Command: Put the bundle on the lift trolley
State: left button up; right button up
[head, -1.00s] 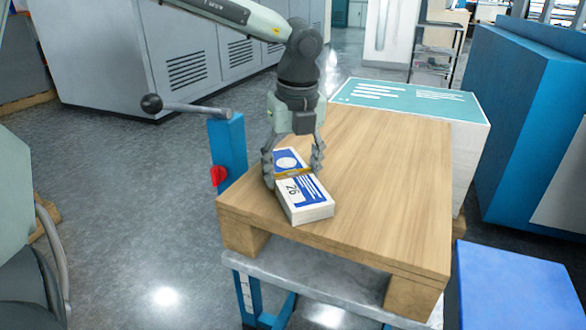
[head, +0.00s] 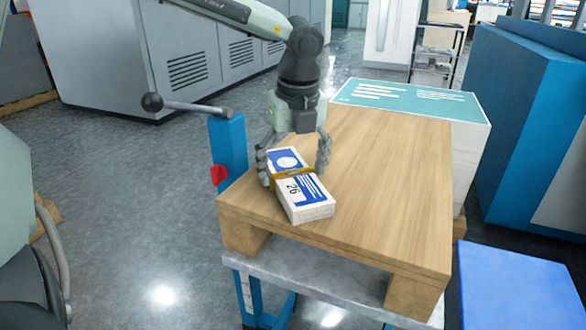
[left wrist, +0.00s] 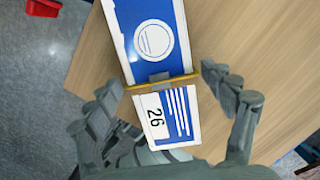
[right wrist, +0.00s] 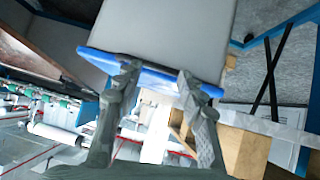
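The bundle (head: 298,187) is a white and blue packet marked 26 with a yellow band around its middle. It lies flat on the wooden top (head: 380,190) of the lift trolley, near its left front corner. My left gripper (head: 294,168) is open above it, with one finger on either side of the bundle. The left wrist view shows the bundle (left wrist: 148,45) between the spread fingers (left wrist: 160,88), with gaps on both sides. My right gripper (right wrist: 156,72) shows only in its wrist view; its fingers are apart, near a blue-edged grey block (right wrist: 160,35).
The trolley has a blue post with a lever (head: 228,148) and a red knob at its left. A white stack with a teal top (head: 410,98) stands behind the wooden top. A blue block (head: 515,290) is at the lower right. The right half of the wooden top is clear.

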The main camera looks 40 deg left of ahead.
aim_at(296, 179)
dwell(0.3)
pick_arm(q)
jog(key=shift+r, duration=0.55)
notch_tip(296, 179, up, 11)
jog(key=s+d, duration=0.1)
jog(key=shift+d+p, duration=0.25)
jog(key=shift+p, duration=0.2)
pick_arm(e)
jog(key=s+d+f+g, duration=0.1)
jog(key=s+d+f+g+h, duration=0.1)
jog(key=d, duration=0.1)
jog(key=shift+s+d+f, duration=0.15)
jog(key=shift+s+f, duration=0.25)
pick_arm(q)
jog(key=shift+f, duration=0.1)
